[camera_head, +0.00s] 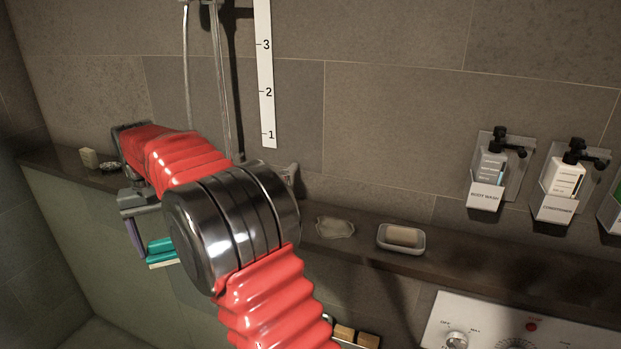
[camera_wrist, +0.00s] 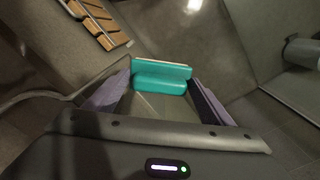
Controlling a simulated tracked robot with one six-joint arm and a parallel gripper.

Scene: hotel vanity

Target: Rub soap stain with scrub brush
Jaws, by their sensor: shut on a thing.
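The teal scrub brush (camera_head: 161,246) with a pale bristle edge is held in my gripper (camera_head: 150,228), left of the centre and in front of the ledge (camera_head: 470,272). In the wrist view the brush (camera_wrist: 162,83) lies between the two purple-grey fingers of my gripper (camera_wrist: 158,92), which are shut on it. A pale, irregular patch that looks like the soap stain (camera_head: 334,227) lies on the ledge, right of my arm. The brush is apart from this patch. My arm hides part of the ledge between them.
A white dish (camera_head: 419,248) with a beige soap bar (camera_head: 402,236) sits right of the patch. Wall dispensers (camera_head: 490,165) hang further right, above a control panel (camera_head: 500,325). A beige block (camera_head: 88,158) stands at the ledge's left. A wooden slatted thing (camera_wrist: 99,22) shows upper left.

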